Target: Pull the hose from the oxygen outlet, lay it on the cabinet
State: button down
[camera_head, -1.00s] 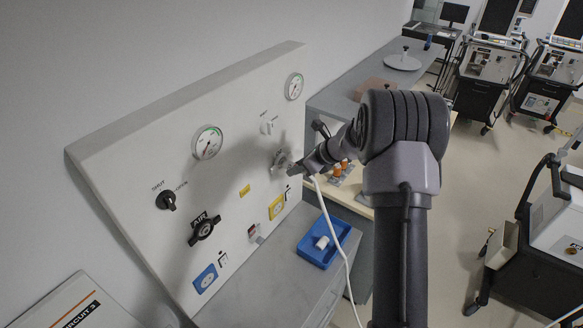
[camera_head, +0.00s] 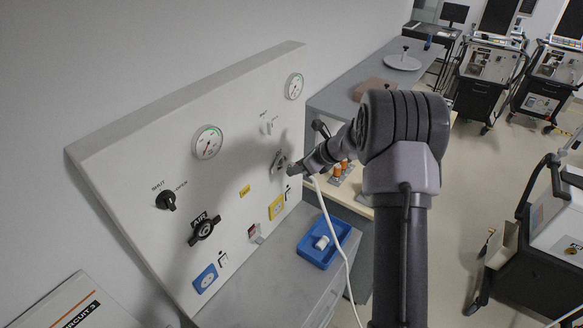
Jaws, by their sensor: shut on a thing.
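A white panel (camera_head: 135,160) stands on the left. Its yellow outlet (camera_head: 277,207) has an open-looking face, with no hose seen in it. A blue outlet (camera_head: 205,278) is lower left. My gripper (camera_head: 293,169) is small and dark in front of the panel's right part, above the yellow outlet and beside a dark valve knob (camera_head: 279,158). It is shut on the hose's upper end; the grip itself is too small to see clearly. The white hose (camera_head: 338,235) hangs from there down past the grey cabinet (camera_head: 262,272). Which outlet is the oxygen one is not readable.
A blue tray (camera_head: 309,255) with a white item sits at the cabinet's right edge. The cabinet top left of it is mostly clear. A grey counter (camera_head: 345,88) lies behind; wheeled machines stand right.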

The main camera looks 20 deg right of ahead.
jog(key=shift+s+d+b, duration=0.3)
jog(key=shift+s+d, duration=0.2)
jog(key=shift+s, duration=0.2)
jog(key=shift+s+d+b, duration=0.25)
jog(key=shift+s+d, duration=0.2)
jog(key=shift+s, duration=0.2)
dwell(1.2)
jog(key=s+d, duration=0.1)
jog(key=s, duration=0.1)
jog(key=s+d+b, duration=0.1)
jog(key=s, duration=0.1)
jog(key=shift+s+d, duration=0.1)
jog(key=shift+d, duration=0.25)
dwell(0.4)
